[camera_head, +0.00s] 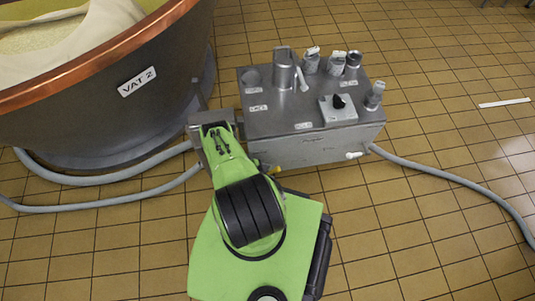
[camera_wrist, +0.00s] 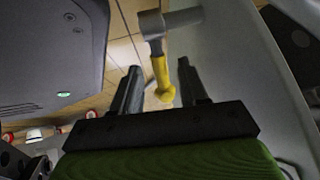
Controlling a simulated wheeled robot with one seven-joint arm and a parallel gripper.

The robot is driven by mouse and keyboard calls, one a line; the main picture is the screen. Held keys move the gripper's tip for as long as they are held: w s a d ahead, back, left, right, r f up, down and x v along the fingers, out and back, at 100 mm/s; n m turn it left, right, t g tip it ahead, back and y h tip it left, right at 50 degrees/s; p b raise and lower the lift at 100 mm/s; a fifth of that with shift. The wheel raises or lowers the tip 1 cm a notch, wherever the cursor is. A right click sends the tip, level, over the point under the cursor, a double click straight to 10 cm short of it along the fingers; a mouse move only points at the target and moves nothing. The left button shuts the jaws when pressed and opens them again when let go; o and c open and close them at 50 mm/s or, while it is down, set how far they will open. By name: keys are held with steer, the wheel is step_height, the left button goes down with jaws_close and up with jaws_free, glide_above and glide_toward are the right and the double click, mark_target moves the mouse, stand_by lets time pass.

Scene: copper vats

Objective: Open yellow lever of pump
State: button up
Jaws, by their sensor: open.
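The pump (camera_head: 265,122) is a grey metal box with several fittings on top, standing on the floor beside the vat. A small bit of yellow, likely the lever (camera_head: 275,170), shows low at its front edge, beside my green arm. In the wrist view the yellow lever (camera_wrist: 161,78) hangs from a grey fitting (camera_wrist: 152,24) and ends in a rounded knob. My gripper (camera_wrist: 159,66) is open, with one dark finger on each side of the lever. I see no clear contact. In the head view my arm hides the gripper.
Grey hoses (camera_head: 110,178) run along the floor at left, and another hose (camera_head: 450,178) leaves the pump at right. The tiled floor (camera_head: 430,90) at right is mostly clear.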

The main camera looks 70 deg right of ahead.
steer(key=p+v, duration=0.7)
steer(key=v, duration=0.8)
steer(key=shift+r, duration=0.2)
steer(key=shift+w, duration=0.1)
